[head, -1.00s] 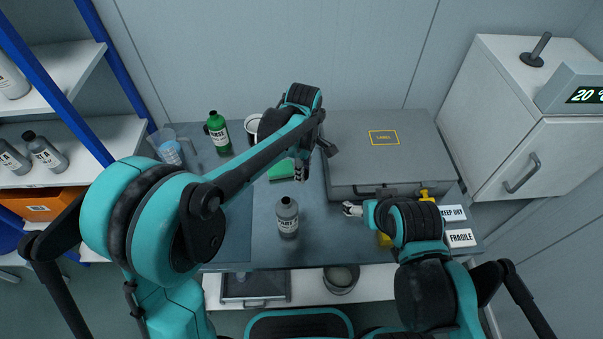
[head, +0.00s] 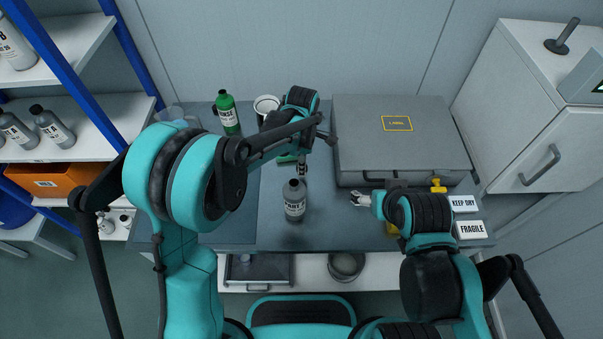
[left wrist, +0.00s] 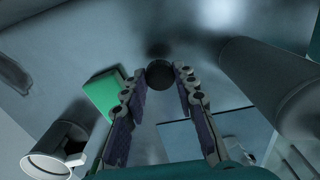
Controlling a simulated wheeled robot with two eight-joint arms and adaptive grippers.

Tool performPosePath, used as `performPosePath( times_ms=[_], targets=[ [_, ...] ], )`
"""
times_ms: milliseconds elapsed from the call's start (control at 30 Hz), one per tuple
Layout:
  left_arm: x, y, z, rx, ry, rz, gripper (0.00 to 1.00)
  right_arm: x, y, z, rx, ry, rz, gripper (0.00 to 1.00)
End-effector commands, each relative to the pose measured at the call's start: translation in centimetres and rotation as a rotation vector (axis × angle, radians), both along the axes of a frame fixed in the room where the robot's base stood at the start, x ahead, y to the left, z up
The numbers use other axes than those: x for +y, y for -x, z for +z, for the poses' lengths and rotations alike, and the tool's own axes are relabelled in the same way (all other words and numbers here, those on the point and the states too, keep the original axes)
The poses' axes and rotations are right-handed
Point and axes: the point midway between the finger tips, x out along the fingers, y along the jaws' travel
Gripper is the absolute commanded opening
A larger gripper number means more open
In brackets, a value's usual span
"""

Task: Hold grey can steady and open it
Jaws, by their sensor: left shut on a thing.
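The grey can (head: 294,206) is a bottle-shaped container with a dark cap and a printed label. It stands upright on the grey bench. My left gripper (head: 301,178) reaches down to its top from behind. In the left wrist view, the left fingers sit on both sides of a round black cap (left wrist: 160,74), and the gripper is shut on it. The can's body is not clear in that view. My right gripper (head: 357,198) is to the right of the can, apart from it, with its small fingers spread and empty.
A green bottle (head: 228,115), a white mug (head: 266,103) and a green sponge (left wrist: 103,91) are behind the can. A large grey case (head: 400,140) stands behind my right gripper. Signs (head: 470,229) lie at the right edge.

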Motion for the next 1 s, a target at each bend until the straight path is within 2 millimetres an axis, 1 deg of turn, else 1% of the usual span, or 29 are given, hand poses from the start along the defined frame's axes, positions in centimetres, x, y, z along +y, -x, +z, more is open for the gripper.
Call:
performPosePath(
  times_ms=[133,300,367,600,733,767,800,833,1000],
  targets=[
    [0.2,-0.2,-0.9,0.000,0.000,0.000,0.00,0.0,0.0,-0.5,0.000,0.000,0.000,0.75],
    [0.2,-0.2,-3.6,0.000,0.000,0.000,0.00,0.0,0.0,-1.9,0.000,0.000,0.000,0.75],
    [0.2,-0.2,-4.2,0.000,0.000,0.000,0.00,0.0,0.0,-2.1,0.000,0.000,0.000,0.75],
    [0.2,-0.2,-4.1,0.000,0.000,-0.001,0.00,0.0,0.0,-1.9,0.000,0.000,0.000,0.75],
    [0.2,-0.2,-4.5,0.000,0.000,-0.001,0.00,0.0,0.0,-2.2,0.000,0.000,0.000,0.75],
    [0.2,-0.2,-4.5,0.000,0.000,-0.001,0.31,0.0,0.0,-2.2,0.000,0.000,0.000,0.75],
    [0.2,-0.2,-4.4,0.000,0.000,-0.001,0.41,0.0,0.0,-2.2,0.000,0.000,0.000,0.75],
    [0.2,-0.2,-4.4,0.000,0.000,-0.001,0.49,0.0,0.0,-2.2,0.000,0.000,0.000,0.75],
    [0.2,-0.2,-4.4,0.000,0.000,0.000,0.49,0.0,0.0,-2.1,0.000,0.000,0.000,0.75]
  ],
)
